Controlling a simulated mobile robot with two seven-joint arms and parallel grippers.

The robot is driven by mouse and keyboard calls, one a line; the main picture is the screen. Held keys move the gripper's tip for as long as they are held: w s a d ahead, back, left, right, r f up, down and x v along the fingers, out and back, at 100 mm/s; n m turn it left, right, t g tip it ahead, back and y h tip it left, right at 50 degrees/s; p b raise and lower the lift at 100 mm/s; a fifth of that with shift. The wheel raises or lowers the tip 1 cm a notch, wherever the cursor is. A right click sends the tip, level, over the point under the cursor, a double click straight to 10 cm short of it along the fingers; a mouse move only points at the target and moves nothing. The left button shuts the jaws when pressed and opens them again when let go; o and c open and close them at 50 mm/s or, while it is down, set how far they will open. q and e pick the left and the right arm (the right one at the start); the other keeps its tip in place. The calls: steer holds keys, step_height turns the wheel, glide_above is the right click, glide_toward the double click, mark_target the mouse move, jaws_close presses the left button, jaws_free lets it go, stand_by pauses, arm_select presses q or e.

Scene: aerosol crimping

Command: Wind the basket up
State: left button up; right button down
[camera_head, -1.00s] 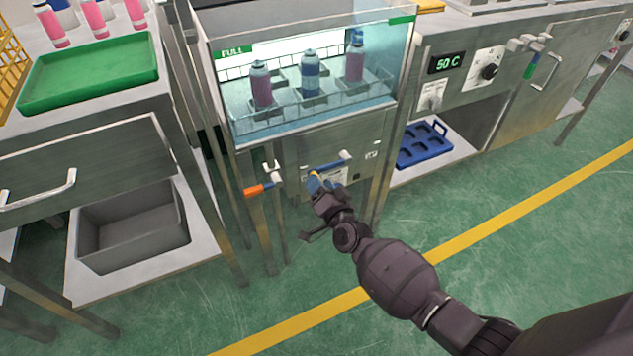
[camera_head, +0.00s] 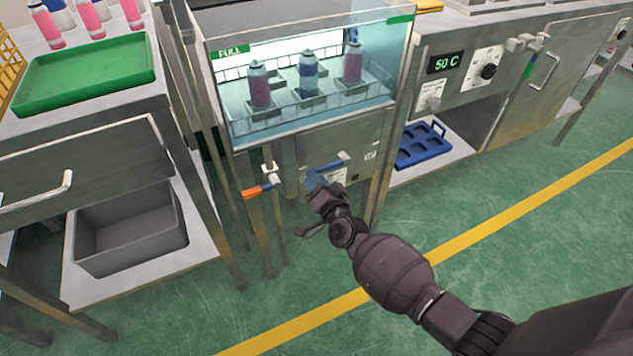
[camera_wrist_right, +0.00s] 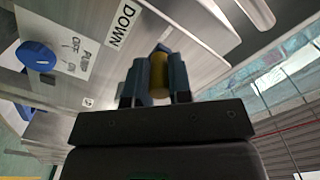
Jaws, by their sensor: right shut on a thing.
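The basket (camera_head: 290,112) is a metal rack inside a glass-fronted tank (camera_head: 236,132). It carries several aerosol cans, among them pink ones (camera_head: 259,88) and a blue one (camera_head: 308,74), standing upright. The tank's lower part has a blue tint. My right gripper (camera_head: 317,182) is at the tank's steel front panel, below the glass. In the right wrist view its blue fingers (camera_wrist_right: 158,80) are shut on a yellow cylindrical crank grip (camera_wrist_right: 159,78). A DOWN label (camera_wrist_right: 122,23) is on the panel beside it. The rest of the crank is largely hidden.
A blue knob (camera_wrist_right: 36,57) has a pump OFF/ON label. A blue tray (camera_head: 421,146) lies on the shelf at right.

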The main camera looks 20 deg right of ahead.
steer(key=shift+r+m, duration=0.3)
steer(key=shift+w+r+m+p, duration=0.1)
steer(key=shift+r+m+p, duration=0.45)
steer(key=shift+r+m, duration=0.35)
steer(key=d+r+m, duration=0.8)
steer(key=d+m, duration=0.4)
steer(key=m, duration=0.5)
steer(key=d+f+m+b, duration=0.1)
steer(key=d+f+m, duration=0.8)
steer(key=m, duration=0.7)
steer(key=shift+w+f+m, duration=0.2)
steer(key=shift+f+m, duration=0.2)
steer(key=shift+f, duration=0.3)
steer(key=shift+d+f, duration=0.1)
